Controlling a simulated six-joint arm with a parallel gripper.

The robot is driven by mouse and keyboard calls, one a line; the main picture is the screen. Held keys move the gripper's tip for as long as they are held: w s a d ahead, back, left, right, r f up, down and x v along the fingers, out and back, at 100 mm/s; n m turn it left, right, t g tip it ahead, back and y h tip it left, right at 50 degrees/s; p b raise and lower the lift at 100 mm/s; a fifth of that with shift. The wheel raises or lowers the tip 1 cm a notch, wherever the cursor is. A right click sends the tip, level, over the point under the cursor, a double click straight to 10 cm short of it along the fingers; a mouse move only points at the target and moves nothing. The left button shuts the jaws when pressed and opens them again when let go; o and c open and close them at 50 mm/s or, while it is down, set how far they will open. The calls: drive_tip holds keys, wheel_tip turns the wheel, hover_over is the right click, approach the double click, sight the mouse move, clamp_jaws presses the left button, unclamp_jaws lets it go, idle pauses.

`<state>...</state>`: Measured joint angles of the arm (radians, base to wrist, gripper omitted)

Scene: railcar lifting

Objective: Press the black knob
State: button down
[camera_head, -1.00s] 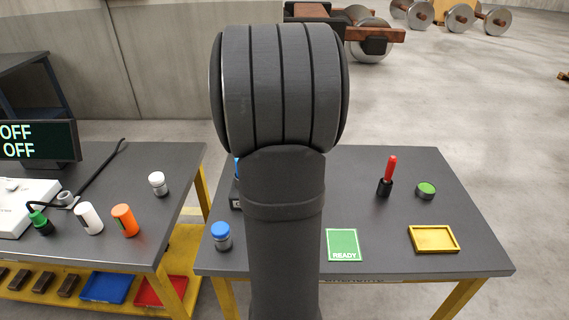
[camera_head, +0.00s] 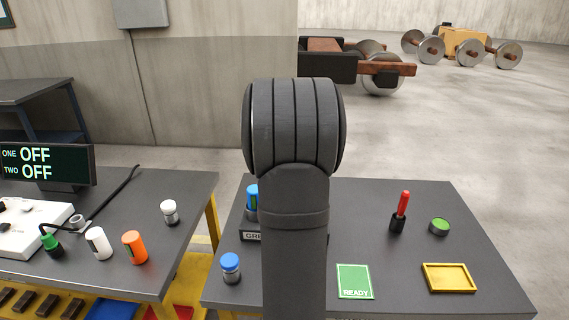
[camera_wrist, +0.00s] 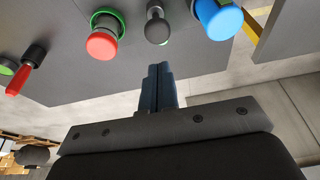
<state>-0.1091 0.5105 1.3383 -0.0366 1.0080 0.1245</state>
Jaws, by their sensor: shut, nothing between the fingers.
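The black knob (camera_wrist: 157,27) is a dark, rounded knob on a stem, at the top middle of the wrist view between a red knob (camera_wrist: 102,42) and a blue knob (camera_wrist: 219,18). My gripper (camera_wrist: 158,70) has its fingers together, empty. Its tips appear just below the black knob in the picture, with a visible gap and no contact. In the head view my arm hides the gripper and the black knob. A blue-topped piece (camera_head: 252,197) shows at the arm's left edge, by a partly covered dark label block.
The right table (camera_head: 330,215) also holds a blue-capped jar (camera_head: 231,268), a green READY card (camera_head: 355,282), a red-handled tool (camera_head: 400,212), a green-topped disc (camera_head: 439,226) and a yellow tray (camera_head: 449,278). A display (camera_head: 45,167) on the left table reads ONE OFF, TWO OFF.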

drive_tip(key=x, duration=0.7)
drive_tip(key=shift+s+f, duration=0.15)
drive_tip(key=shift+s, duration=0.25)
drive_tip(key=shift+f, duration=0.3)
drive_tip(key=shift+f, duration=0.1)
drive_tip(key=shift+f, duration=1.8)
drive_tip(key=shift+s, duration=0.1)
drive_tip(key=shift+r, duration=0.1)
drive_tip(key=shift+r, duration=0.35)
drive_tip(key=w+v, duration=0.1)
drive_tip(key=v, duration=1.2)
drive_tip(key=shift+r, duration=0.35)
drive_tip(key=shift+r, duration=0.1)
